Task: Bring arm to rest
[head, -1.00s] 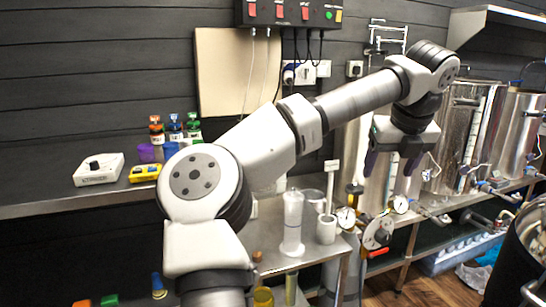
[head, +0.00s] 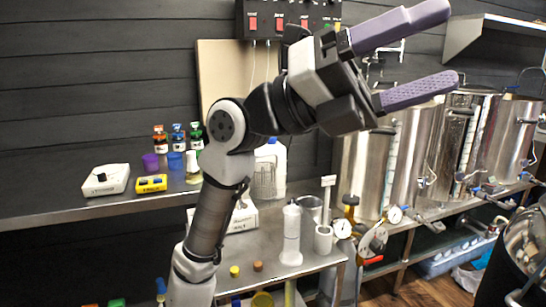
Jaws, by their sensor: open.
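My gripper (head: 425,62) is raised high in the upper right of the head view. Its two purple ridged fingers stand wide apart, with nothing between them. They point right, in front of the wall and the upper part of the steel kettles. My arm is folded, rising from the lower middle of the view to an elbow and then reaching right to the gripper. The gripper touches nothing that I can see.
A steel bench (head: 110,203) carries a white stirrer (head: 105,179), a yellow meter (head: 151,183) and several small bottles. A lower table holds a white cylinder (head: 291,235). Steel kettles (head: 458,140) stand at right. A control box (head: 290,17) hangs on the wall behind my gripper.

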